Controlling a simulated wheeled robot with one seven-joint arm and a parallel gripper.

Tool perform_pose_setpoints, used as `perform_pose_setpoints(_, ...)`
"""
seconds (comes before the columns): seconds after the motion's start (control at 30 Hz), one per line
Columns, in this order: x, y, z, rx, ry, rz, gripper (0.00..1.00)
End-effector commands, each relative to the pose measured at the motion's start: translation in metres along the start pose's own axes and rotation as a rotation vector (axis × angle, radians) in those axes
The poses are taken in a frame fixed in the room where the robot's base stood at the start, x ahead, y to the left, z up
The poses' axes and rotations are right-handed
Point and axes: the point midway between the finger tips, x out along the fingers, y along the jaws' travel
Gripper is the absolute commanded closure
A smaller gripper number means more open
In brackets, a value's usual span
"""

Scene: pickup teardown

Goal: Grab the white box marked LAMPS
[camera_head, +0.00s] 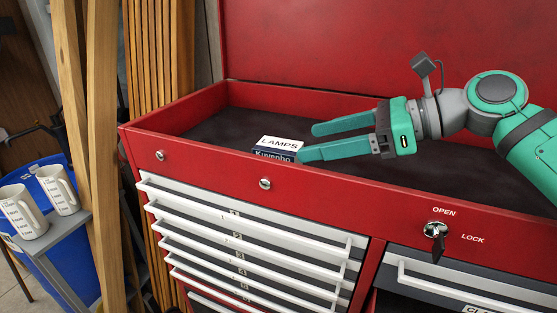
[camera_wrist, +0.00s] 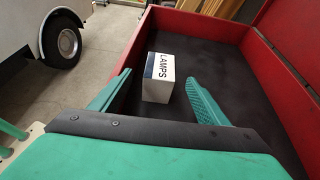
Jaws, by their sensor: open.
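The white box marked LAMPS (camera_head: 281,143) lies in the open top tray of the red tool chest, near its front wall. Its dark blue side reads "Kuvenho" in the head view. My gripper (camera_head: 308,143) is open and comes in from the right, with its green fingertips close to the box. In the wrist view the box (camera_wrist: 159,78) stands ahead of the gripper (camera_wrist: 158,82), between the lines of the two fingers. The right finger is near the box's right side. I cannot tell whether either finger touches it. The near finger hides part of the box in the head view.
The red tray wall (camera_head: 225,150) rises in front of the box, and the red lid (camera_head: 400,50) stands behind. The dark tray floor (camera_wrist: 210,62) is clear around the box. White drawer handles (camera_head: 250,215) and a key (camera_head: 436,235) stick out at the front.

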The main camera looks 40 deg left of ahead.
Motion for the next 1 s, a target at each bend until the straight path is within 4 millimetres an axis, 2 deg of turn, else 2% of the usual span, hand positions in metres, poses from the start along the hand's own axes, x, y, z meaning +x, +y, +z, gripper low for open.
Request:
perform_pose_setpoints(0.13,0.022,0.000,0.000,0.001,-0.001,0.000,0.31)
perform_pose_setpoints(0.47,0.048,0.001,0.001,0.002,-0.002,-0.001,0.31)
perform_pose_setpoints(0.7,0.081,0.001,0.003,0.003,-0.003,-0.001,0.31)
perform_pose_setpoints(0.83,0.089,0.000,0.003,0.004,-0.005,-0.003,0.31)
perform_pose_setpoints(1.0,0.091,0.000,0.003,0.005,-0.005,-0.003,0.31)
